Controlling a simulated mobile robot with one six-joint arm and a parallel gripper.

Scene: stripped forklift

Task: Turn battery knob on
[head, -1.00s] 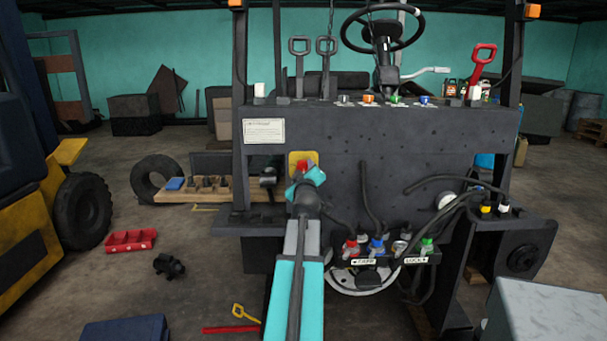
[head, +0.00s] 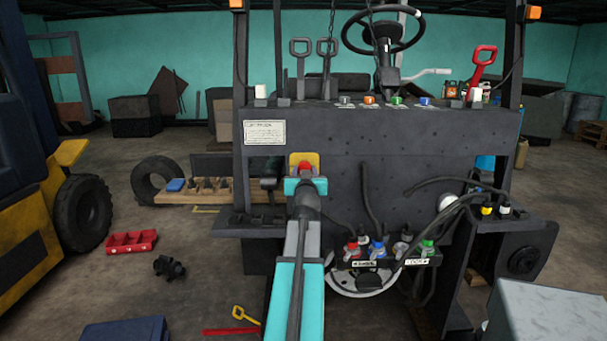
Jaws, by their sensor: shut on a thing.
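The battery knob (head: 305,167) is red and sits on a yellow plate (head: 293,160) on the left part of the dark forklift panel (head: 420,150). My gripper (head: 305,179), with turquoise parts, is at the knob's front and shut on it. The red top of the knob shows just above the gripper. The gripper and arm hide the knob's lower part, and its exact turn position is hard to read.
Several coloured connectors (head: 377,247) with hoses sit low on the panel, right of my arm. A wooden board (head: 195,195) with small parts lies to the left. A grey box (head: 550,312) stands at the front right. Floor at left holds a red tray (head: 131,241).

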